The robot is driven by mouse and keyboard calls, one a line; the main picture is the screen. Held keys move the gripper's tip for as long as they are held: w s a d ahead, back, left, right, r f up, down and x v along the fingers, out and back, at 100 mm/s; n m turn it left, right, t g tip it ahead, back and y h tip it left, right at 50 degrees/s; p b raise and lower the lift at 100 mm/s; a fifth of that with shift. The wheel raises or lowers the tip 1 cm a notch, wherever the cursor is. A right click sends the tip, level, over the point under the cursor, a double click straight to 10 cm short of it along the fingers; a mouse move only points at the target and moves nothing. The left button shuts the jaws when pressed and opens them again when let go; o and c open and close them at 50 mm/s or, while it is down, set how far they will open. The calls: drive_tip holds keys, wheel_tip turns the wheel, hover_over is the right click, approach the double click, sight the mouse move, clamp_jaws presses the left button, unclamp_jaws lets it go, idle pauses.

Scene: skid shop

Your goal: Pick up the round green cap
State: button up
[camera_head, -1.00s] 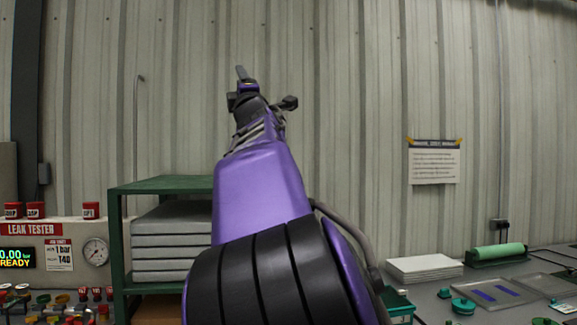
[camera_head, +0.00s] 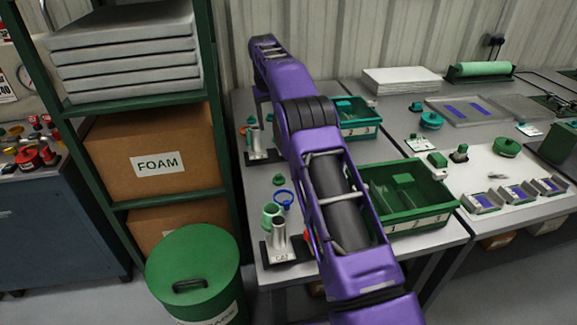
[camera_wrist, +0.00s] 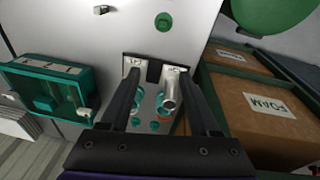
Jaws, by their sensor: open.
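A small round green cap (camera_head: 279,180) lies on the left bench, in front of a metal-stub fixture. A round green cap, seemingly this one, also shows near the top centre of the wrist view (camera_wrist: 164,21). Other round caps lie to the right: a green one (camera_head: 506,147) on the pale mat and a teal one (camera_head: 431,120) behind it. I cannot tell which one the task names. My gripper (camera_wrist: 160,80) is open above the bench by the fixture, with no cap held. Its fingertips are hidden in the head view.
Green bins (camera_head: 408,226) sit right of my arm. A green shelf with a FOAM box (camera_head: 157,150) and a green drum (camera_head: 193,264) crowd the left.

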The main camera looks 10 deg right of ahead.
wheel_tip(320, 180, down, 3)
drive_tip(key=s+d+m+g, duration=0.1)
drive_tip(key=s+d+g, duration=0.1)
drive_tip(key=b, duration=0.3)
hover_over(279, 174)
drive_tip(key=shift+y, duration=0.4)
drive_tip(key=f, duration=1.1)
drive_tip(key=shift+s, duration=0.25)
drive_tip(key=shift+w+f+b, duration=0.15)
drive_tip(key=shift+f+b, duration=0.3)
drive_tip(key=shift+f, duration=2.35)
clamp_jaws()
